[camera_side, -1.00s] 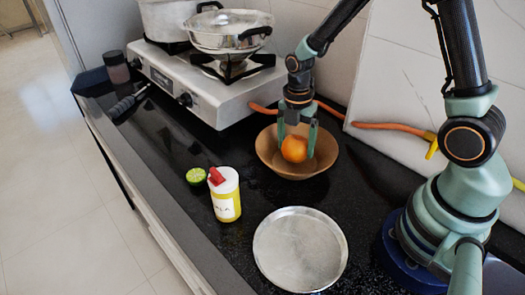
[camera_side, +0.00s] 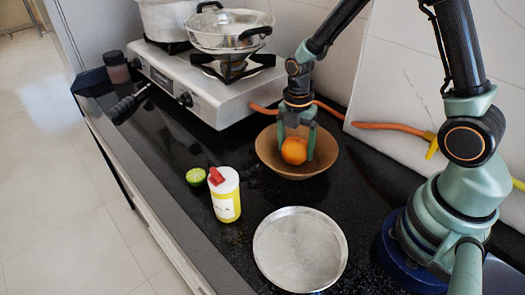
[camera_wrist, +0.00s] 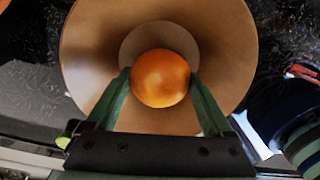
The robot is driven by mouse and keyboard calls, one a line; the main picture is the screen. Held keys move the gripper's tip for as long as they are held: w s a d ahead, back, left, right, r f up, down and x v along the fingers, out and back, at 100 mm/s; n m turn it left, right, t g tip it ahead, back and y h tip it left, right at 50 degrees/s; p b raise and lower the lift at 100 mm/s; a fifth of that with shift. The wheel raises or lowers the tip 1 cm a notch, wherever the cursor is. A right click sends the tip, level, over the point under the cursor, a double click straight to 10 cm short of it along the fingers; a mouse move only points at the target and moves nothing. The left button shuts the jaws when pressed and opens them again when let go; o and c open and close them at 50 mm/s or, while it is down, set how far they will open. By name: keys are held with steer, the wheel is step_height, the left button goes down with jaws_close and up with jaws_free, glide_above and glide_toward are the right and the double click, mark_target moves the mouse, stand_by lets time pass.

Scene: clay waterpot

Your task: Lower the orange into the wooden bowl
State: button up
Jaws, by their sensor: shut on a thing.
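The orange (camera_side: 294,151) is between the fingers of my gripper (camera_side: 296,150), inside the rim of the wooden bowl (camera_side: 322,163). In the wrist view the orange (camera_wrist: 160,78) shows over the middle of the bowl (camera_wrist: 85,60), with a green finger on each side. My gripper (camera_wrist: 160,90) is shut on the orange. I cannot tell whether the orange touches the bowl's floor, as its underside is hidden.
A steel plate (camera_side: 300,249) lies in front of the bowl. A stove (camera_side: 206,87) with pots is behind, and an orange hose (camera_side: 385,127) runs along the wall.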

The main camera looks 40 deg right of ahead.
steer(key=o, duration=1.2)
steer(key=shift+o, duration=0.2)
steer(key=r, duration=1.1)
steer(key=shift+w+r, duration=0.15)
steer(key=shift+w, duration=0.2)
steer(key=r, duration=0.1)
step_height(320, 180, up, 6)
steer(key=m+t, duration=0.3)
steer(key=m, duration=0.6)
glide_above(295, 140)
steer(key=s, duration=0.3)
steer(key=s+r+m+t, duration=0.1)
steer(key=m, duration=0.3)
steer(key=s+r+m+t, duration=0.1)
steer(key=s+m, duration=0.1)
steer(key=m, duration=0.2)
steer(key=s+a+r+m+t, duration=0.1)
steer(key=m, duration=0.3)
steer(key=shift+s+r, duration=0.25)
steer(key=shift+s, duration=0.1)
